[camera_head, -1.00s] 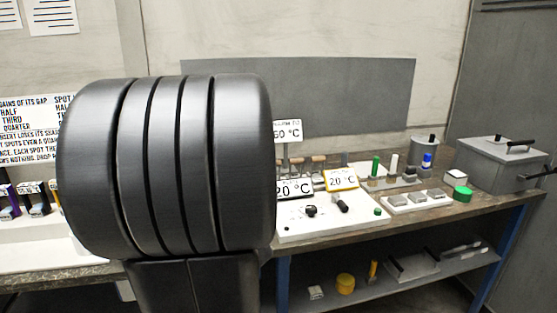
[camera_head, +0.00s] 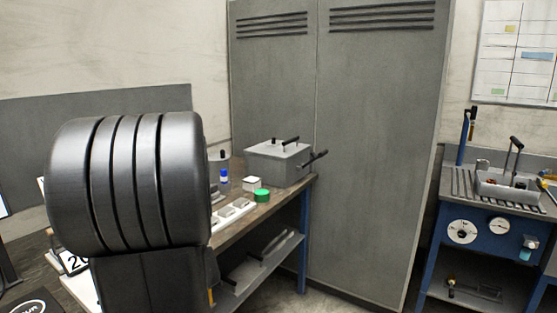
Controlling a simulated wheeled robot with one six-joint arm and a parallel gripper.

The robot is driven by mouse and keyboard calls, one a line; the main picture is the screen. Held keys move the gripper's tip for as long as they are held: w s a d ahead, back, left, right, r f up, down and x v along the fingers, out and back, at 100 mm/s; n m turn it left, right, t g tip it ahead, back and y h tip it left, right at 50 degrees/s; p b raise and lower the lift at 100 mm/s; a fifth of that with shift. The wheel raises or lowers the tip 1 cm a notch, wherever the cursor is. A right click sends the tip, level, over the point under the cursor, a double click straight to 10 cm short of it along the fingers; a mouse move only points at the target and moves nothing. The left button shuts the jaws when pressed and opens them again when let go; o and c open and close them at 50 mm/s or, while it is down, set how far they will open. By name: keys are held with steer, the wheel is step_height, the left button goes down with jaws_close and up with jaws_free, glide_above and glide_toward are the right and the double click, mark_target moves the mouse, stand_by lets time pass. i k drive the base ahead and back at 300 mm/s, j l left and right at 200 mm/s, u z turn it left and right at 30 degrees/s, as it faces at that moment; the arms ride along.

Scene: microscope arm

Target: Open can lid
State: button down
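A grey can (camera_head: 219,162) with a dark knob on top stands at the back of the bench, just right of my dark ribbed arm part, which hides some of it. Its lid looks shut. A larger grey box (camera_head: 277,164) stands right of it, near the bench's right end. The box has a lid with a black bar handle on top and a black handle at its right side. The box lid is down. My gripper is not in view.
A blue-capped vial (camera_head: 224,180), a green round thing (camera_head: 262,195) and a white tray (camera_head: 233,213) are on the bench. Tall grey lockers (camera_head: 365,150) stand behind. A blue-framed sink unit (camera_head: 495,235) is at right, with open floor before it.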

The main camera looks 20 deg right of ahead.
mark_target(222, 157)
steer(key=i+l+z, duration=0.35)
steer(key=i, duration=0.25)
steer(key=i+z, duration=0.35)
steer(key=i, duration=0.2)
steer(key=i+z, duration=0.35)
steer(key=i, duration=0.25)
steer(key=i+j, duration=0.15)
steer(key=i, duration=0.55)
